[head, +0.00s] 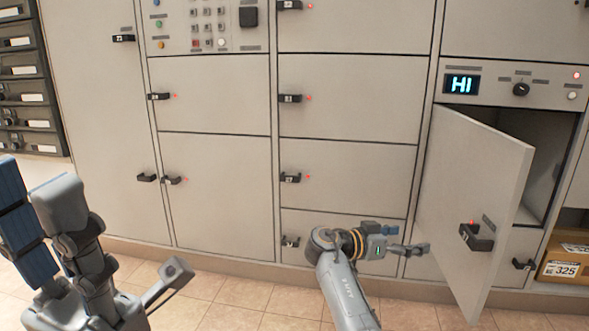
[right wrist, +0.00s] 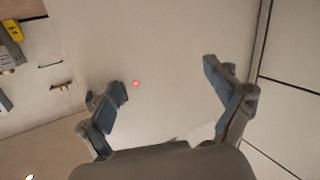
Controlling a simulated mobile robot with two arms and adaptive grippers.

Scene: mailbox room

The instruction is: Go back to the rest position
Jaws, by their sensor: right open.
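My right gripper (head: 408,248) is at the lower middle of the head view, left of the swung-open locker door (head: 472,190). In the right wrist view the right gripper (right wrist: 165,80) has its two blue-padded fingers wide apart, with nothing between them. A pale panel with a small red light (right wrist: 136,84) lies beyond the fingers. My left arm (head: 75,215) is folded at the lower left of the head view. I cannot make out its fingers clearly enough to tell their state.
The open locker (head: 548,140) looks empty inside. Its door juts out toward me, with a black handle (head: 476,236). A cardboard box marked 325 (head: 568,262) sits at the lower right. Closed lockers fill the wall, with a button panel (head: 208,27) above. Tiled floor (head: 235,305) is clear between my arms.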

